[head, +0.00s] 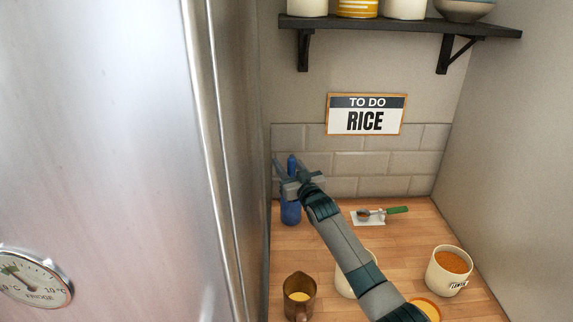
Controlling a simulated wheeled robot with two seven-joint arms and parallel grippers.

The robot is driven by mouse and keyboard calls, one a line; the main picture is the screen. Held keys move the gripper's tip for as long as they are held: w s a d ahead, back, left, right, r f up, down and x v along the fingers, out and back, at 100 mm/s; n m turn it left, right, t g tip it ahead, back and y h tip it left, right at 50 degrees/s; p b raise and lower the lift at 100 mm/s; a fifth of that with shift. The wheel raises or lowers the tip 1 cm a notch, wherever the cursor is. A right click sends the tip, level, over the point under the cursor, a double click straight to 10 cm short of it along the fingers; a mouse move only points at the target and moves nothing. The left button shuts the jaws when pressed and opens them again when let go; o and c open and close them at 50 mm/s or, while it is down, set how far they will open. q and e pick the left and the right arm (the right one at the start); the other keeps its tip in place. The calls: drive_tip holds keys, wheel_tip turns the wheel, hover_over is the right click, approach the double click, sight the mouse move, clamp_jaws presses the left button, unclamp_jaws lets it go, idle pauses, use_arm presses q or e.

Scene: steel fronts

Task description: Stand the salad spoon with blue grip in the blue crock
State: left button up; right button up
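The blue crock (290,212) stands on the wooden counter at the left, close to the fridge side, partly hidden by my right gripper. My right gripper (291,177) is at the crock's top, reaching toward the back wall. An upright blue piece (291,163), which looks like the salad spoon's blue grip, rises at its fingers above the crock. The spoon's lower part is hidden. I cannot tell whether the fingers press on the grip or stand apart from it. My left gripper is not in view.
A green-handled spoon (396,210) lies on a white rest (362,219). A brown jug (299,296), a cream pot with orange contents (446,276) and other vessels stand in front. The fridge (110,150) borders the left; a shelf (400,24) hangs above.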

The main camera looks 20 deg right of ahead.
drive_tip(key=shift+s+r+p, duration=0.15)
drive_tip(key=shift+s+p, duration=0.6)
drive_tip(key=shift+p, duration=0.15)
drive_tip(key=s+d+p, duration=0.1)
drive_tip(key=s+p, duration=0.5)
drive_tip(key=s, duration=0.4)
drive_tip(key=shift+s+d+f, duration=0.2)
drive_tip(key=shift+f, duration=0.25)
